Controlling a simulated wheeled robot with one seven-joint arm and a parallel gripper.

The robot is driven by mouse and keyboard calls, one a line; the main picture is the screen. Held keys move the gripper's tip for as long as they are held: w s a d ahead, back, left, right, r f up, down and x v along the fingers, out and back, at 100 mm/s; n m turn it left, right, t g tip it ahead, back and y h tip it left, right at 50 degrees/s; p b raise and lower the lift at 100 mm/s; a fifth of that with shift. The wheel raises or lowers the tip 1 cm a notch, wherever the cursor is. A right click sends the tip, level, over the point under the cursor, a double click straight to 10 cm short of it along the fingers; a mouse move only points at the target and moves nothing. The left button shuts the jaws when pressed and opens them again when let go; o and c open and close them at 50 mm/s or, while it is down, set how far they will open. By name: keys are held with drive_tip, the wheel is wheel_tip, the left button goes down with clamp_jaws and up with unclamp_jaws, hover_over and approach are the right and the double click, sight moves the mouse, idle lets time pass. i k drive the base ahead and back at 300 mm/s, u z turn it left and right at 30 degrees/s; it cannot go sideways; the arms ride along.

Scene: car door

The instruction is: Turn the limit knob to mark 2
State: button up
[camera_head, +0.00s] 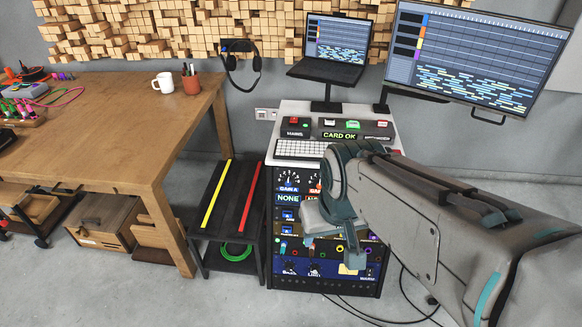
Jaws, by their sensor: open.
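The equipment rack (283,279) stands in the middle, its front facing me. A blue panel at its bottom carries small dark knobs with white labels. One of them, with a label that seems to read LIMIT, is the limit knob (314,267). Its pointer and the marks around it are too small to read. My gripper (333,246) is open in front of the rack, just above the blue panel and apart from the knob as far as I can tell. My gripper and arm hide much of the rack's middle and right side.
Above the panel are gauges (289,180), more knobs and a sloped top with a keyboard (300,149) and a CARD OK display (340,135). A low black stand (215,245) is close on the left, beside a wooden table (120,130). Cables (405,318) lie on the floor at right.

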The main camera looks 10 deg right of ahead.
sight(314, 271)
drive_tip(key=u, duration=2.4)
drive_tip(key=k, duration=0.4)
drive_tip(key=z, duration=1.35)
